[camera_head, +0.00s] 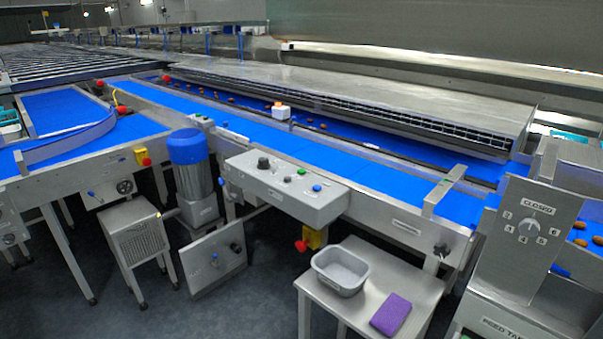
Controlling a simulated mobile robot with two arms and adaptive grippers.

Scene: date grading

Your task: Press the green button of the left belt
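A grey control box (285,190) sits on the front side of the long blue belt (270,135), near the middle of the view. Its sloped top carries a black knob (263,163), a small green button (301,172) and a blue button (316,188). Another blue belt (65,112) with a curved guide lies at the far left. I cannot tell from this view which belt the box controls. Neither of my grippers is in view, and nothing covers the box top.
A blue-capped motor (188,150) stands left of the box. Red stop buttons show at the left (146,161) and below the box (301,246). A steel table (337,305) holds a grey tub (341,283) and purple sponge (391,314). A dial panel (524,250) stands right.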

